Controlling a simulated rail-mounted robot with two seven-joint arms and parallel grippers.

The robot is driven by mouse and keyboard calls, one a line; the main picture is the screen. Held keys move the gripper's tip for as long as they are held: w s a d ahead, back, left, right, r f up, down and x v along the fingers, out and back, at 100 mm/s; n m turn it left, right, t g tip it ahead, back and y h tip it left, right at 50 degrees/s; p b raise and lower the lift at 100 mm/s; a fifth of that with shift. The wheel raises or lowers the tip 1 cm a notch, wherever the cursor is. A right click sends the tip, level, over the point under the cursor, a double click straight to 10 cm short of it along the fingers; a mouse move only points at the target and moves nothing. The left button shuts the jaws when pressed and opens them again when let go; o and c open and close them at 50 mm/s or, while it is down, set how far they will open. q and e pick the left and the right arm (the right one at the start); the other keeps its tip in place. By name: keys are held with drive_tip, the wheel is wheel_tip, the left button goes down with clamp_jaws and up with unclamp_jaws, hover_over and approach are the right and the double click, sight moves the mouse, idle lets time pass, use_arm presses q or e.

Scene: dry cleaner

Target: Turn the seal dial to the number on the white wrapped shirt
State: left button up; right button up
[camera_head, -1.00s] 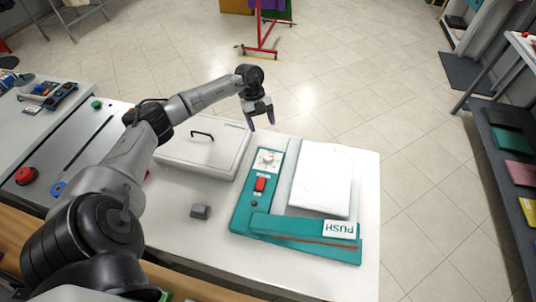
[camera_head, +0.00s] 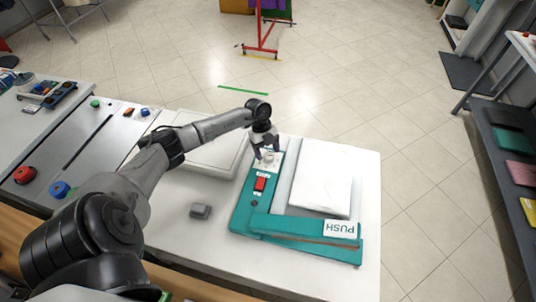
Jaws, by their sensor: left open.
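The seal dial (camera_head: 268,157) is a small pale knob on a white plate at the far left end of the teal sealing machine (camera_head: 243,207). My left gripper (camera_head: 266,155) is open and right at the dial, with its fingers pointing down; I cannot tell if they touch it. The gripper partly hides the dial, and its number marks are too small to read. The white wrapped shirt (camera_head: 321,180) lies flat on the machine, right of the dial; no number on it is readable. My right gripper is not in view.
A red switch (camera_head: 260,184) sits just below the dial. A teal bar with a PUSH label (camera_head: 341,229) crosses the machine's front. A small grey block (camera_head: 200,211) stands on the white table (camera_head: 195,244). A white lidded box (camera_head: 207,157) lies under my left arm.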

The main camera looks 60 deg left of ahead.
use_arm(q)
drive_tip(key=shift+x, duration=0.8)
drive_tip(key=shift+c, duration=0.2)
drive_tip(key=c, duration=0.8)
drive_tip(key=shift+c, duration=0.2)
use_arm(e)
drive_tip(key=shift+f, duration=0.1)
use_arm(q)
drive_tip(key=m+g, duration=0.1)
drive_tip(key=m, duration=0.1)
drive_tip(key=m+b, duration=0.1)
drive_tip(key=m, duration=0.1)
drive_tip(key=shift+w+m+g+y+b, duration=0.15)
drive_tip(key=shift+m+g+y+b, duration=0.15)
drive_tip(key=shift+m+g, duration=0.1)
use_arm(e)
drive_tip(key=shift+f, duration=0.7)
use_arm(q)
drive_tip(key=m+g+y+b, duration=0.1)
drive_tip(key=m, duration=0.3)
drive_tip(key=shift+m, duration=0.3)
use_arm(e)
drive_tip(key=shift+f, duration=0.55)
use_arm(q)
drive_tip(key=shift+m+g, duration=0.3)
